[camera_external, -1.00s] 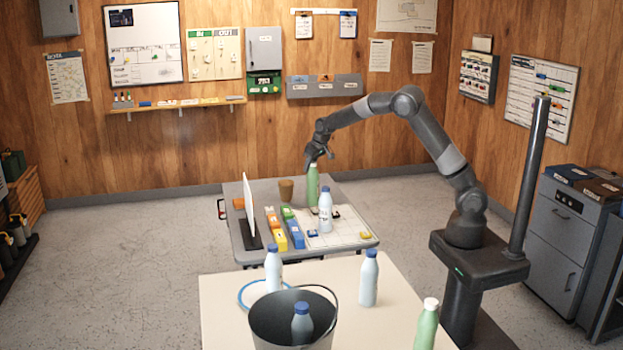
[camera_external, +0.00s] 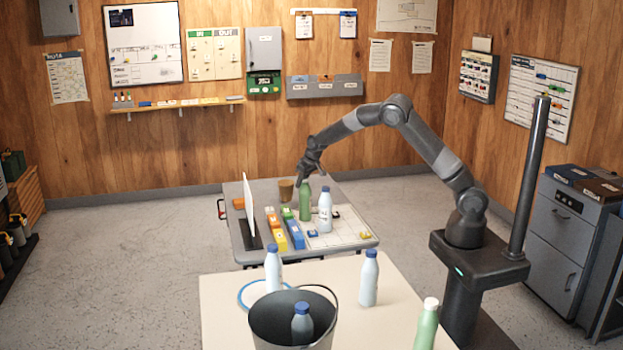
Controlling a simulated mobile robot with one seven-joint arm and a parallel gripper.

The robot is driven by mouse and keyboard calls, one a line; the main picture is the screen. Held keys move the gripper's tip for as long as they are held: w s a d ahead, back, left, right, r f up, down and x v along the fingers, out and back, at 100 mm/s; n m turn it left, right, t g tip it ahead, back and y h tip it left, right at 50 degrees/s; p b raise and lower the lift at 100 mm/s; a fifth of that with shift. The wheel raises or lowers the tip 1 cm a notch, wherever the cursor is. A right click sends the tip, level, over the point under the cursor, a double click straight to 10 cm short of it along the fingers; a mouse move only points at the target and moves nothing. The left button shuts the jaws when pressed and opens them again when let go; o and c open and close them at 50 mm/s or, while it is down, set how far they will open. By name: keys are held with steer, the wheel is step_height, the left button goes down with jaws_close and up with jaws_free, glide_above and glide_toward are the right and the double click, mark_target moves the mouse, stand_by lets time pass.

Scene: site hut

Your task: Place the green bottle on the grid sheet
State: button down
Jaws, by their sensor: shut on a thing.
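A green bottle (camera_external: 305,203) is upright at the far table, just left of and behind a pale blue bottle with a blue cap (camera_external: 325,212). My gripper (camera_external: 306,181) is shut on the green bottle's top. The white grid sheet (camera_external: 350,232) lies on the right part of that table, and the pale blue bottle stands on it. The green bottle's base is near the sheet's far left corner; I cannot tell whether it touches the surface. A second green bottle with a white cap (camera_external: 427,325) stands on the near table.
Coloured boxes (camera_external: 278,233) and a white panel on a dark stand (camera_external: 249,207) are left of the sheet. A brown cup (camera_external: 286,190) stands behind. Small blocks lie on the sheet. The near table (camera_external: 225,320) holds blue-capped bottles and a dark bucket (camera_external: 262,325).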

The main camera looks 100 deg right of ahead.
steer(key=c, duration=1.1)
jaws_free()
steer(key=shift+o, duration=0.2)
steer(key=v, duration=1.2)
steer(key=s+a+r+n+t+y, duration=0.15)
steer(key=a+r, duration=0.25)
steer(key=a, duration=0.5)
steer(key=s+a+r+n, duration=0.1)
steer(key=s+a+r, duration=0.2)
steer(key=a, duration=0.6)
steer(key=s+a+r+n+t+y, duration=0.15)
steer(key=a+r, duration=0.25)
steer(key=a, duration=0.5)
steer(key=s+a+f+n, duration=0.2)
steer(key=s+a+n, duration=0.3)
steer(key=s+a, duration=1.3)
steer(key=shift+s+a+n, duration=0.35)
steer(key=shift+n, duration=0.05)
steer(key=shift+f, duration=0.15)
